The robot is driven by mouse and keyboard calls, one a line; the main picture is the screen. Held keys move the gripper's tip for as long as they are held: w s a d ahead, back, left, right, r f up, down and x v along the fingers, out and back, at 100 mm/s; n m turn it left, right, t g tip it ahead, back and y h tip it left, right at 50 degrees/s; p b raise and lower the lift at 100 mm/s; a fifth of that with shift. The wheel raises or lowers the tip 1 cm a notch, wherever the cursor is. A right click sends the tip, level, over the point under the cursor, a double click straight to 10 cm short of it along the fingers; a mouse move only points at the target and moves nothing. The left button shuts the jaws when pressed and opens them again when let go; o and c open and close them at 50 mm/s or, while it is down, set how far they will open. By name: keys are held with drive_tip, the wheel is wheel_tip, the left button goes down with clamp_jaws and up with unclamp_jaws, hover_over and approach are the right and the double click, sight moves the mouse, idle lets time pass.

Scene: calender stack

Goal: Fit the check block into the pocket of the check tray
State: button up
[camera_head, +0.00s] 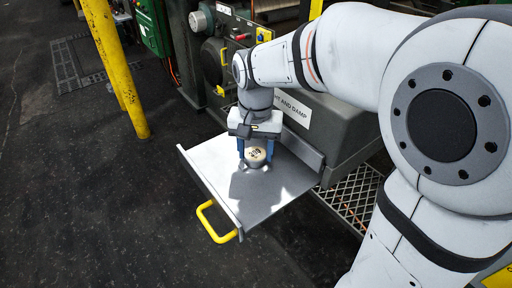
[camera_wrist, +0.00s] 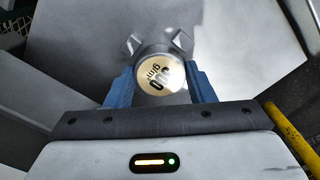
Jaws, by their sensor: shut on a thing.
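The check block (camera_head: 257,154) is a round piece with a pale gold, printed top; it also shows in the wrist view (camera_wrist: 160,74). My gripper (camera_head: 255,158) has its two blue fingers shut on the block's sides. The check tray (camera_head: 207,167) is a flat grey metal tray with raised edges and a yellow handle (camera_head: 209,224). Metal lugs of the pocket (camera_wrist: 131,44) stand around the block's far side in the wrist view. The block is at the pocket, but its underside is hidden. I cannot tell whether it sits fully down.
A grey machine housing with a lettered label (camera_head: 291,108) stands right behind the tray. A yellow post (camera_head: 118,70) rises at the left. Wire mesh (camera_head: 352,190) lies at the tray's right. The dark floor at the left is mostly clear.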

sight(256, 154)
drive_tip(key=shift+f, duration=0.1)
drive_tip(key=o, duration=1)
drive_tip(key=shift+o, duration=0.2)
wheel_tip(256, 154, up, 12)
drive_tip(key=shift+b, duration=0.4)
